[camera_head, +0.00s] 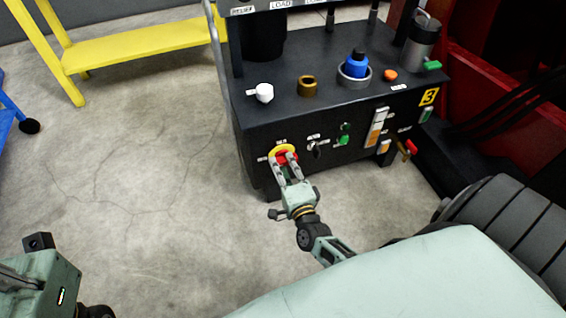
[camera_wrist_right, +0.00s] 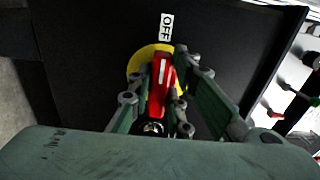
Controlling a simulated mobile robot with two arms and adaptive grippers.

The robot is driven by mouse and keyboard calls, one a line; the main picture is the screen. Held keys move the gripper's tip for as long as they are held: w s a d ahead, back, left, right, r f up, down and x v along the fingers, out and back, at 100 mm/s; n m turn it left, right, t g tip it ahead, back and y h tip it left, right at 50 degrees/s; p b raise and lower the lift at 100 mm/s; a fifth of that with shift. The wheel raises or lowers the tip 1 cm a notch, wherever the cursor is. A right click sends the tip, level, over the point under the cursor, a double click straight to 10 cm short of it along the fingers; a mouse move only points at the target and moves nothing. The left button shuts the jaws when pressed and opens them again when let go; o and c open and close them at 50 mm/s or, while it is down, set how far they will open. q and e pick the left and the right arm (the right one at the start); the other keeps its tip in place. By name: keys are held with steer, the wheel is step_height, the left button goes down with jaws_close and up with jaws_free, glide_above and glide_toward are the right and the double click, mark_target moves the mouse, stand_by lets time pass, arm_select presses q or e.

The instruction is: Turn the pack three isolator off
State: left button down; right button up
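The isolator is a red handle (camera_head: 286,158) on a yellow disc (camera_head: 281,149), on the front of the dark cabinet with the yellow 3 plate (camera_head: 428,96). In the right wrist view the red handle (camera_wrist_right: 161,85) stands nearly upright, its white line towards the OFF label (camera_wrist_right: 166,27). The yellow disc (camera_wrist_right: 137,62) shows behind it. My right gripper (camera_head: 285,160) has one finger on each side of the handle and looks closed on it. Its fingers hide parts of the handle's sides.
Right of the isolator sit a black selector (camera_head: 316,150), green buttons (camera_head: 344,138) and a red-handled valve (camera_head: 411,147). The cabinet top carries a white knob (camera_head: 264,93), brass fitting (camera_head: 307,86) and blue part (camera_head: 356,64). A yellow bench (camera_head: 145,48) stands far left; floor between is clear.

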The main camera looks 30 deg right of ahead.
steer(key=o, duration=0.4)
steer(key=v, duration=1.2)
steer(key=shift+f, duration=0.1)
